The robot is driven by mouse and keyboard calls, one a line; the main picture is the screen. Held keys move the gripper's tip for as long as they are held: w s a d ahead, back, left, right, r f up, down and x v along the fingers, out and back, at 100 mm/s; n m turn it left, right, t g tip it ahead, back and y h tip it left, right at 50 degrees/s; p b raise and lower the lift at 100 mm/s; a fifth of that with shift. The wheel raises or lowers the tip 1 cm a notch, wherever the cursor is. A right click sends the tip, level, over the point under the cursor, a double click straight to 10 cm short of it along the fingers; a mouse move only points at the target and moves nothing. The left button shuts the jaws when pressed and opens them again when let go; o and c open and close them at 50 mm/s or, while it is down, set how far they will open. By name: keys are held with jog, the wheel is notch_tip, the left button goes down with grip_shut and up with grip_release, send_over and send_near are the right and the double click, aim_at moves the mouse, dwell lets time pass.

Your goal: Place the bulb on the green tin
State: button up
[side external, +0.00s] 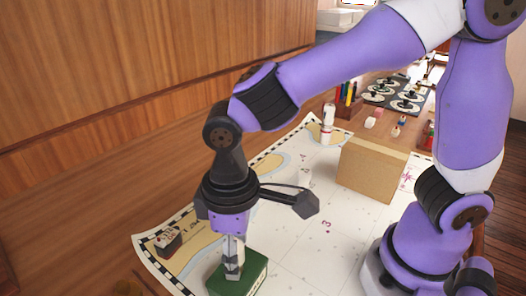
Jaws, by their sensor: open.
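The green tin (256,272) is a dark green box at the bottom of the view, on the chart, partly cut off by the lower edge. My gripper (233,272) points down over the tin, its fingertips at or just above its top. The jaws are open, though the fingers overlap in this view and the gap is hard to see. I cannot make out the bulb clearly; it may be hidden by the fingers. I cannot tell whether the fingers touch the tin.
The chart (290,240) covers the table. A black block (168,241) lies left. Chart between the tin and the cardboard box is mostly clear.

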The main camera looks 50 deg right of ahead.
notch_tip(320, 180, up, 12)
jog(key=s+d+f+m+t, duration=0.2)
jog(key=d+m+t, duration=0.3)
jog(key=d, duration=1.2)
jog(key=shift+f+m+t, duration=0.3)
jog(key=shift+f+m, duration=0.3)
jog(key=shift+m, duration=0.1)
